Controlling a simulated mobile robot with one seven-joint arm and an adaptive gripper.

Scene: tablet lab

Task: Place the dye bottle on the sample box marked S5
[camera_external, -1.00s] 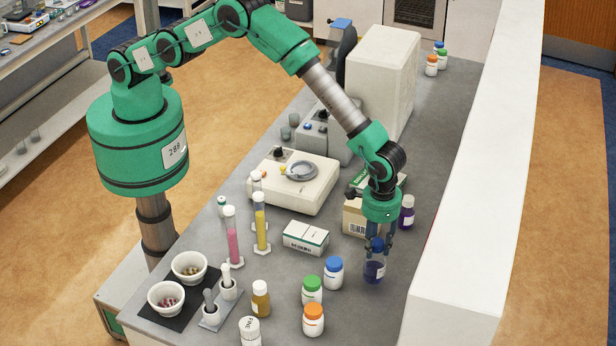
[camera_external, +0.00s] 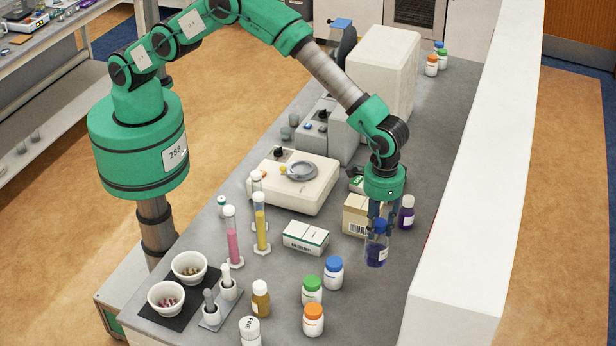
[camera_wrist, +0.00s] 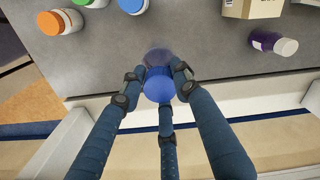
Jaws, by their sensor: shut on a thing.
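A bottle of dark blue-violet liquid (camera_external: 376,255) with a blue cap (camera_wrist: 158,84) hangs in my gripper (camera_external: 380,222). My gripper (camera_wrist: 158,80) is shut around the cap, and the bottle appears upright and raised off the bench. A cream carton with a barcode (camera_external: 356,216) stands just behind and left of the bottle; part of it also shows in the wrist view (camera_wrist: 250,8). A white box with a green stripe (camera_external: 305,238) lies further left. Another box (camera_external: 357,184) is partly hidden behind my gripper. I cannot read S5 on any box.
A purple bottle with a pale cap (camera_external: 407,214) stands close to the right of my gripper. White jars with blue (camera_external: 334,274), green (camera_external: 312,291) and orange (camera_external: 313,320) caps stand in front. A hotplate device (camera_external: 293,180) is at left. A white wall (camera_external: 465,220) borders the bench on the right.

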